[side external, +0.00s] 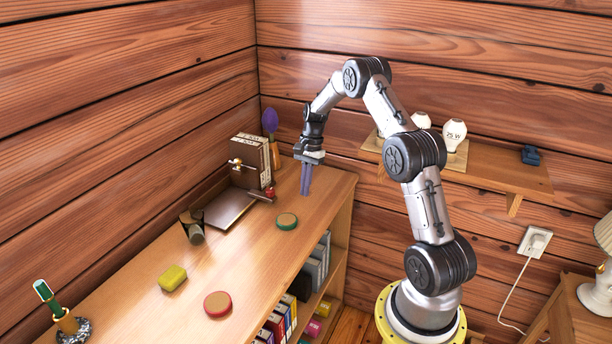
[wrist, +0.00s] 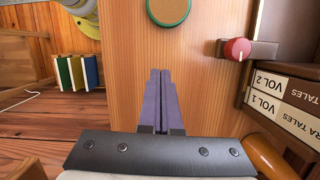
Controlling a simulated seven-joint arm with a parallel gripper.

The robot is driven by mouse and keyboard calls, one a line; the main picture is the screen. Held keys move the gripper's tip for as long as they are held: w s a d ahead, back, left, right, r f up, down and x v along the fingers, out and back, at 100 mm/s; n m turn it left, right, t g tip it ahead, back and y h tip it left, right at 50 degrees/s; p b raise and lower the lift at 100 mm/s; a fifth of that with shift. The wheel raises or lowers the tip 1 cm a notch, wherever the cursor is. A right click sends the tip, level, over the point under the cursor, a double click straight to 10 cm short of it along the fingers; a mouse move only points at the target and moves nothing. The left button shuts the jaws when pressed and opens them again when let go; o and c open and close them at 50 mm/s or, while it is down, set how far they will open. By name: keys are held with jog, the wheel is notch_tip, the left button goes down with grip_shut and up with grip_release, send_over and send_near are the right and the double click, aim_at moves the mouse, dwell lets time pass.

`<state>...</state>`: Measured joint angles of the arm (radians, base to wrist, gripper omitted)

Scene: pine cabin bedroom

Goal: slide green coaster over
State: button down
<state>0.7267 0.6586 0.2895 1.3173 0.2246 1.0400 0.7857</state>
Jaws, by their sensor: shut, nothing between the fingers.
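The green coaster (side external: 287,221) is a small round disc with a green rim and brown top. It lies flat on the wooden shelf top, near the front edge. In the wrist view the green coaster (wrist: 168,8) is at the top, partly cut off, ahead of the fingertips. My gripper (side external: 306,193) is shut and empty, with purple fingers pointing down at the back end of the shelf top. In the wrist view my gripper (wrist: 160,72) shows its fingers together, apart from the coaster.
A metal tray (side external: 230,207), a red-knobbed handle (wrist: 238,49) and two upright books (wrist: 290,97) are beside the coaster and gripper. Bare wood lies between fingers and coaster.

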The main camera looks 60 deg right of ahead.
aim_at(264, 249)
jog(key=x, duration=0.3)
jog(key=shift+a+f, duration=0.15)
jog(key=shift+f, duration=0.1)
jog(key=shift+w+a, duration=0.1)
jog(key=shift+a, duration=1.9)
jog(key=a, duration=1)
jog(key=w+a, duration=0.1)
jog(key=a, duration=0.4)
jog(key=shift+w+a, duration=0.1)
jog(key=shift+a, duration=0.3)
jog(key=shift+d, duration=0.1)
